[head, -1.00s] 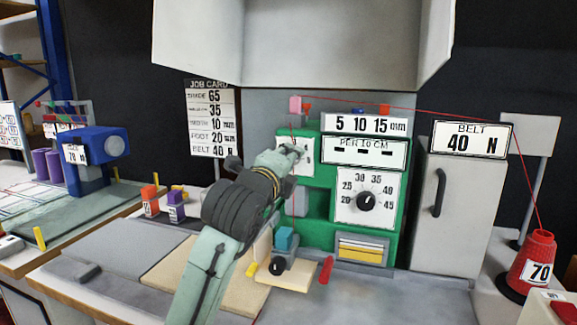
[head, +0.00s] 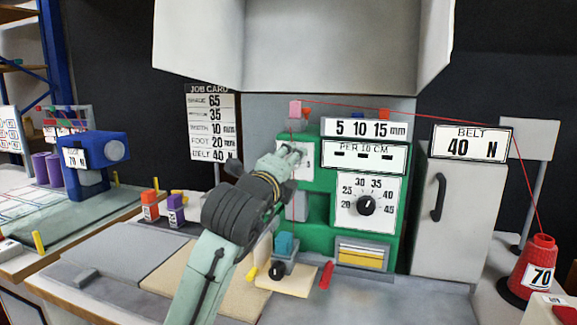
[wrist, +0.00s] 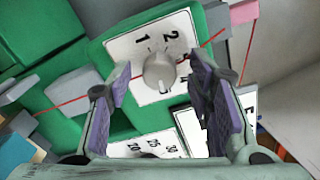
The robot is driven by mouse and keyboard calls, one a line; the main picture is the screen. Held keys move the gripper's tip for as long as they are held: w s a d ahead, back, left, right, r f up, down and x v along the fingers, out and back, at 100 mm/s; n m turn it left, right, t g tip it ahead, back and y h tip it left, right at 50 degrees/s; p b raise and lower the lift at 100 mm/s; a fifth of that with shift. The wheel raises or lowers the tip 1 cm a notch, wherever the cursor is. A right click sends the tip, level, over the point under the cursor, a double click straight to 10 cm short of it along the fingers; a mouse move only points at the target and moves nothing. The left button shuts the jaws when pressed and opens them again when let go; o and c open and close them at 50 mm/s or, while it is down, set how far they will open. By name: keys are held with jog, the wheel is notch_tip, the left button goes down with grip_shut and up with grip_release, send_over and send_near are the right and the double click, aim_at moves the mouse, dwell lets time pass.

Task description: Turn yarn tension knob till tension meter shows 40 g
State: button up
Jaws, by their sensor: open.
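A round grey knob (wrist: 159,70) with a pointer sits on a white dial plate numbered 1, 2 and upward, on a green machine. I take it for the yarn tension knob. Its pointer aims toward the lower right of the plate in the wrist view. My gripper (wrist: 165,95) is open, its purple-padded fingers on either side of the knob and apart from it. In the head view my gripper (head: 288,158) covers most of that dial. Red yarn (head: 450,114) runs across above the machine. I cannot make out a meter marked in grams.
A second black knob (head: 366,205) has a scale from 20 to 45. A sign (head: 471,144) reads BELT 40 N. A red yarn cone (head: 533,268) marked 70 stands at right. A grey hood (head: 300,50) overhangs. A small blue-topped device (head: 285,245) stands below my arm.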

jog(key=shift+s, duration=0.1)
jog(key=v, duration=1.2)
jog(key=shift+r, duration=0.1)
